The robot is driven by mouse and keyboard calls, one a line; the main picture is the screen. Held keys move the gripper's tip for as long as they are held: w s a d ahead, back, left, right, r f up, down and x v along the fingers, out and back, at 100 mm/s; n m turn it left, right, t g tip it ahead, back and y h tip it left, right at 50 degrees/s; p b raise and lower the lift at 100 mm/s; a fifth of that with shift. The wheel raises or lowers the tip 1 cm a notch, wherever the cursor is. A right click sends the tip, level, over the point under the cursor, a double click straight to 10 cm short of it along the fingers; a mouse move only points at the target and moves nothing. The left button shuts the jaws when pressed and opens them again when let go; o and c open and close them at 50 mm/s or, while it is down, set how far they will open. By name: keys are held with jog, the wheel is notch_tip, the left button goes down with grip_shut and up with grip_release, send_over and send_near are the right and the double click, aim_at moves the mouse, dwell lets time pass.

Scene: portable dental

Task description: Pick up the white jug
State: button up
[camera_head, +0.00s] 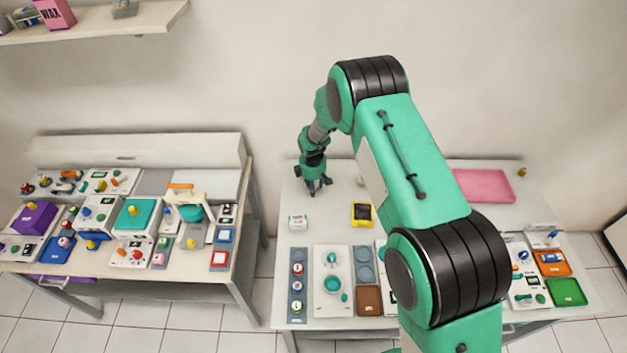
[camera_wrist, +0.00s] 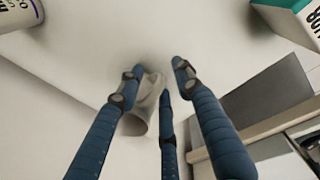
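The white jug (camera_wrist: 142,118) shows in the wrist view, among the blue fingers of my gripper (camera_wrist: 158,80). It is partly hidden by the left and middle fingers. The right finger stands apart from it with a gap. The fingers are spread, and I see no firm grip on the jug. In the head view my gripper (camera_head: 318,187) points down at the back left of the right-hand white table (camera_head: 340,198). The jug cannot be made out there.
A small white box (camera_head: 298,222) and a yellow device (camera_head: 362,213) stand in front of my gripper. A pink tray (camera_head: 483,185) lies at the back right. Panels and trays fill the front edge. A cluttered second table (camera_head: 215,180) stands left, across a gap.

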jog(key=shift+c, duration=0.3)
grip_shut()
dwell(0.3)
